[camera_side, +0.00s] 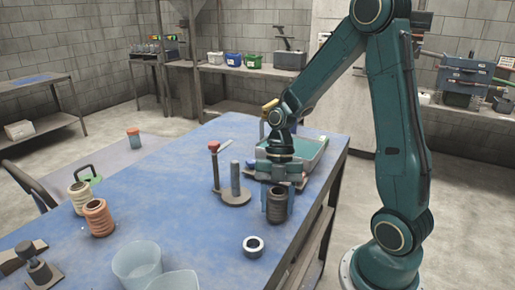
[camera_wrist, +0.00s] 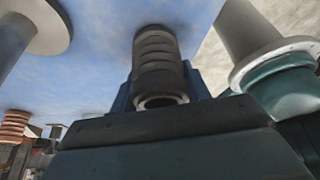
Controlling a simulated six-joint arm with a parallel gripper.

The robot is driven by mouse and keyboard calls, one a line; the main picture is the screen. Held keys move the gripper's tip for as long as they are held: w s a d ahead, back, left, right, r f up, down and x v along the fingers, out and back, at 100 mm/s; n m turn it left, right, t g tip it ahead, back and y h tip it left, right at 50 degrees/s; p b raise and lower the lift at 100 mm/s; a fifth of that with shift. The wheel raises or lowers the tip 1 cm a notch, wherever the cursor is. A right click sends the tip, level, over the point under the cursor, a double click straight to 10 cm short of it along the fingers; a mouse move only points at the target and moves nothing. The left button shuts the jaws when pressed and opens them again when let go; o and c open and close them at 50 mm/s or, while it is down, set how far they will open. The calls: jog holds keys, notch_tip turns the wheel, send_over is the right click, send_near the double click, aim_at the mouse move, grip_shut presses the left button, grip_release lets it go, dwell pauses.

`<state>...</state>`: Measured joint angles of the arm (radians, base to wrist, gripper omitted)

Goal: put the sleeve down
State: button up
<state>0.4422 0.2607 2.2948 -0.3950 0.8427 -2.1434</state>
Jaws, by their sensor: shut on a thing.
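The dark ribbed sleeve (camera_side: 277,207) is upright between the fingers of my gripper (camera_side: 276,192), which is shut on it. In the wrist view the sleeve (camera_wrist: 157,62) stands out beyond the gripper, its open, light-rimmed end toward the camera. Its lower end is at or just above the blue table (camera_side: 180,185); I cannot tell whether it touches. In the side view it is right of a grey post (camera_side: 236,178) on a round base and behind a pale metal ring (camera_side: 253,246).
A red-topped rod (camera_side: 214,165) stands by the grey post. A teal tray (camera_side: 312,155) is behind my gripper. An orange ribbed piece (camera_side: 99,218) and a tan one (camera_side: 79,198) stand at left. A clear cup (camera_side: 137,262) is in front. The table between is bare.

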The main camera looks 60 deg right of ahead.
jog(key=shift+f, duration=0.1)
jog(key=o, duration=1)
jog(key=shift+o, duration=0.2)
jog(key=v, duration=1.2)
